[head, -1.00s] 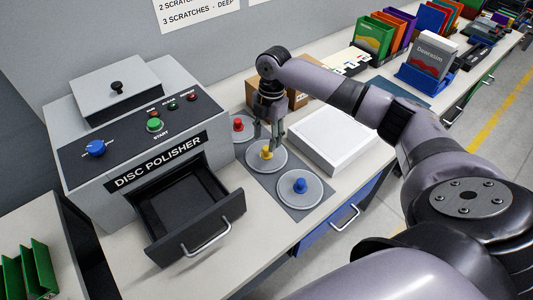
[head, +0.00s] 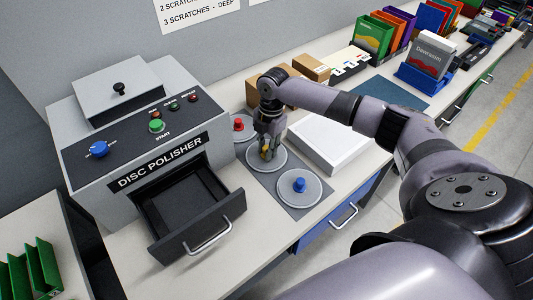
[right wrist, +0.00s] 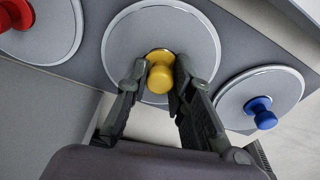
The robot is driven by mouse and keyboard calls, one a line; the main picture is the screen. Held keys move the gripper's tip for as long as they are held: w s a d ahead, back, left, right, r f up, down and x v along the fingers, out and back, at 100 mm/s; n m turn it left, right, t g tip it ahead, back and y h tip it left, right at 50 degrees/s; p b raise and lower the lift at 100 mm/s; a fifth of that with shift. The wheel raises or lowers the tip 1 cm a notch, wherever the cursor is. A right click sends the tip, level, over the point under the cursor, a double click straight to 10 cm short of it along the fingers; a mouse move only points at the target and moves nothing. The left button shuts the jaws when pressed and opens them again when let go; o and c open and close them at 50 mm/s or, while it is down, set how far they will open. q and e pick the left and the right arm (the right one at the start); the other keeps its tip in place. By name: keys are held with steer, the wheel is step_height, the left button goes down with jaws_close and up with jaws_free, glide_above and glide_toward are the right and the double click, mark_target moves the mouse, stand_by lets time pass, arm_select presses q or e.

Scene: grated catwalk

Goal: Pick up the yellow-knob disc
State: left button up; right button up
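The yellow-knob disc (head: 254,162) is a round grey plate with a yellow knob. It lies flat on the grey mat, between a red-knob disc (head: 235,137) and a blue-knob disc (head: 310,194). My right gripper (head: 268,154) points down over the yellow-knob disc, its fingers closed in on the knob. In the right wrist view, the yellow knob (right wrist: 160,78) sits between the two fingertips (right wrist: 161,72), one on each side and seemingly touching it. The plate (right wrist: 130,40) shows behind the fingers. My left gripper is not in view.
The disc polisher (head: 150,135) stands left of the discs, its drawer (head: 205,215) pulled out and empty. A white flat box (head: 325,140) lies just right of the mat (head: 272,188). Cardboard boxes (head: 310,68) stand behind the gripper.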

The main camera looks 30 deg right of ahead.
jaws_close()
